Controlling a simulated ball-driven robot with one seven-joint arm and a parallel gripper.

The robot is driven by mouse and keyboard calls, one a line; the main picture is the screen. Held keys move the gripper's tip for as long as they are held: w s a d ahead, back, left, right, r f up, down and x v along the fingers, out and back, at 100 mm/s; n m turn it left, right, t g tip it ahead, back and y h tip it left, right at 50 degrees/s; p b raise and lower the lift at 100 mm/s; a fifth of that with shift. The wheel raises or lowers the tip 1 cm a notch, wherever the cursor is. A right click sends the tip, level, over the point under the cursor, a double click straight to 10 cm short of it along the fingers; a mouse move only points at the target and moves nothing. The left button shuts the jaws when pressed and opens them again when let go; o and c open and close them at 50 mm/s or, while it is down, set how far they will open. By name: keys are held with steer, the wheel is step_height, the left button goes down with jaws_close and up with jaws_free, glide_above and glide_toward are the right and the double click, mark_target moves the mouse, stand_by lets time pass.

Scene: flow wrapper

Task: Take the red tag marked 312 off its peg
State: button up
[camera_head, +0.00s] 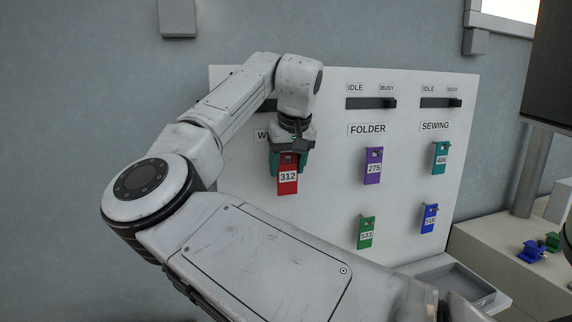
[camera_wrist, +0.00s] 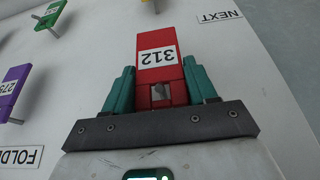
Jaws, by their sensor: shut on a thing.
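The red tag marked 312 (camera_head: 288,187) hangs against the white board, below a label mostly hidden by my arm. My gripper (camera_head: 290,160) is at the tag's upper end, with its teal fingers shut on both sides of it. In the wrist view the red tag (camera_wrist: 157,48) appears upside down between the teal fingers of my gripper (camera_wrist: 160,92). A grey peg end (camera_wrist: 160,91) shows at the tag's opening, so the tag appears to be still on the peg. The peg's root at the board is hidden.
A purple tag 275 (camera_head: 373,167) and a green tag 533 (camera_head: 365,233) hang to the right, with a teal tag (camera_head: 440,158) and a blue tag (camera_head: 429,219) farther right. Slider switches (camera_head: 371,103) sit above. A grey tray (camera_head: 468,284) is at lower right.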

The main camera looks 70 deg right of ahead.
steer(key=s+a+b, duration=0.1)
steer(key=s+a, duration=0.4)
steer(key=a, duration=0.1)
stand_by(1.6)
stand_by(0.6)
